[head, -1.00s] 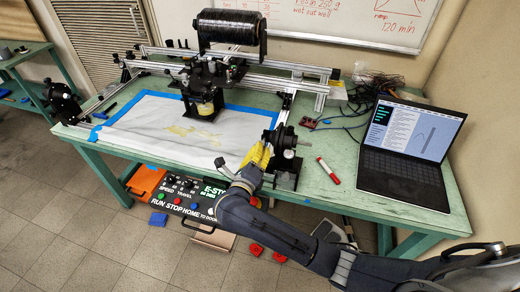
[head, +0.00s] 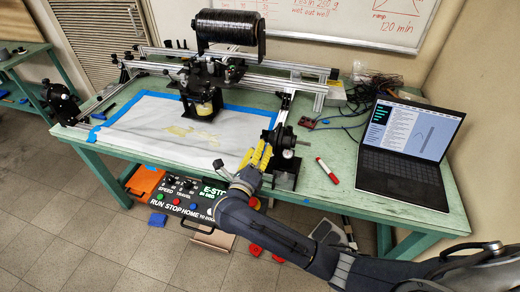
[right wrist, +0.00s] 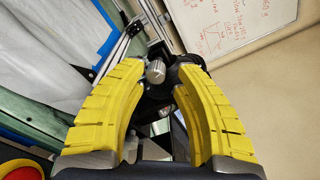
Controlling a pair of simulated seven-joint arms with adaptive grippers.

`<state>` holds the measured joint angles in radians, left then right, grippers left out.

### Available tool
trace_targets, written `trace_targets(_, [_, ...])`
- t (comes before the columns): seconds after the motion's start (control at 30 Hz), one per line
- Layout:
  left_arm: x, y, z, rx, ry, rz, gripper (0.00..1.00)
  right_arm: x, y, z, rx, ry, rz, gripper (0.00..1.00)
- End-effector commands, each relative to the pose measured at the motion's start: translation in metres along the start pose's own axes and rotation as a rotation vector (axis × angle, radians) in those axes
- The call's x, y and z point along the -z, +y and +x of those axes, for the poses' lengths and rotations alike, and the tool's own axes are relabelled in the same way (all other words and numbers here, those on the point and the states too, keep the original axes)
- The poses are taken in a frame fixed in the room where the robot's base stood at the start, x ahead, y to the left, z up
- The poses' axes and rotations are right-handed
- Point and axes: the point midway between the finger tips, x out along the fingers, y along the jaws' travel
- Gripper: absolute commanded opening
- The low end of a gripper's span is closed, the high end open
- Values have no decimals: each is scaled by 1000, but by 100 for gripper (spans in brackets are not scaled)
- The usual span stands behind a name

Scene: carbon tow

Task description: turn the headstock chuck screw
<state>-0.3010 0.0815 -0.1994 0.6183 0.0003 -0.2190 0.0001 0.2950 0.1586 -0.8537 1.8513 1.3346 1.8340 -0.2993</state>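The black headstock chuck (head: 284,138) stands at the right end of the winding frame, near the table's front edge. A silver knurled screw (right wrist: 156,72) on it shows in the right wrist view, just beyond the fingertips. My right gripper (head: 263,148) has yellow ribbed fingers and is in front of the chuck, on its left side. In the right wrist view the right gripper (right wrist: 157,70) is open, with the screw lined up between its two fingertips. The gap between the fingers is empty. I cannot tell whether a fingertip touches the chuck. My left gripper is not in view.
A laptop (head: 405,145) and a red marker (head: 327,170) lie right of the chuck. A black tow spool (head: 230,28) sits above the carriage. White sheet (head: 160,122) covers the table at left. A control box (head: 185,195) hangs below the front edge.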

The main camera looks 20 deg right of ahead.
Motion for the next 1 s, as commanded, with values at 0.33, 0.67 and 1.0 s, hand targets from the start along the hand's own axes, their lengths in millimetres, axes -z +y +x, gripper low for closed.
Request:
trace_targets(0.33, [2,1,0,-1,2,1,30,0,0,-58,-3,2,2,30])
trace_targets(0.67, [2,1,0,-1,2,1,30,0,0,-102,-1,1,0,30])
trace_targets(1.0, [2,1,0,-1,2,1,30,0,-1,-113,1,1,0,30])
